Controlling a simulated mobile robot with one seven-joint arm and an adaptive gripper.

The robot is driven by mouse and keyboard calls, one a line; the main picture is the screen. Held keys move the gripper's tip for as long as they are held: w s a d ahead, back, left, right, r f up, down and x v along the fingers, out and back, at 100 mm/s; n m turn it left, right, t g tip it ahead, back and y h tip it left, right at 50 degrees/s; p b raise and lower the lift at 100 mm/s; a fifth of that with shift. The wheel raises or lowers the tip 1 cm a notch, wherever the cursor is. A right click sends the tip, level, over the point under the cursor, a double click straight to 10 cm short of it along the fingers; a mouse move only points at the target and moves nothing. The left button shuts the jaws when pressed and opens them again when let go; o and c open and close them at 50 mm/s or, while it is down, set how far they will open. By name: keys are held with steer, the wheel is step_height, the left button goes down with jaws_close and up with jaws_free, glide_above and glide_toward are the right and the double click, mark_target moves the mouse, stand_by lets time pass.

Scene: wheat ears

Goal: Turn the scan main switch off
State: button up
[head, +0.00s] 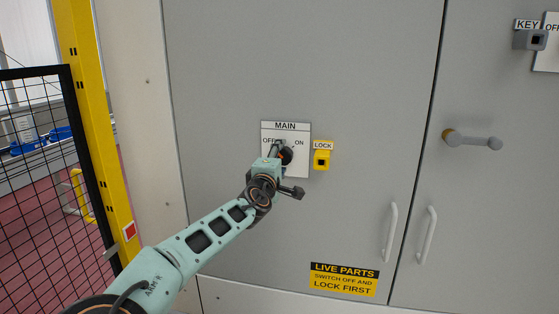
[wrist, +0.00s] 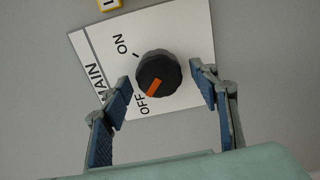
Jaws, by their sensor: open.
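The main switch is a round black knob (wrist: 158,72) with an orange pointer, on a white plate (wrist: 190,30) marked MAIN, OFF and ON. In the wrist view the pointer is turned toward the OFF lettering, away from the tick at ON. In the head view the plate (head: 302,168) is on the grey cabinet door, and the knob (head: 287,156) is partly hidden by my arm. My gripper (wrist: 159,82) is open, with one finger on each side of the knob and gaps showing between them. It also shows in the head view (head: 280,151) in front of the plate.
A yellow lock (head: 322,160) is just right of the plate. Door handles (head: 390,232) and a LIVE PARTS sign (head: 344,279) are lower right. A lever (head: 472,140) and a KEY unit (head: 530,39) are on the right door. A mesh fence (head: 45,180) stands at left.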

steer(key=s+a, duration=0.2)
steer(key=s, duration=1)
steer(key=shift+a, duration=0.15)
steer(key=shift+w, duration=0.1)
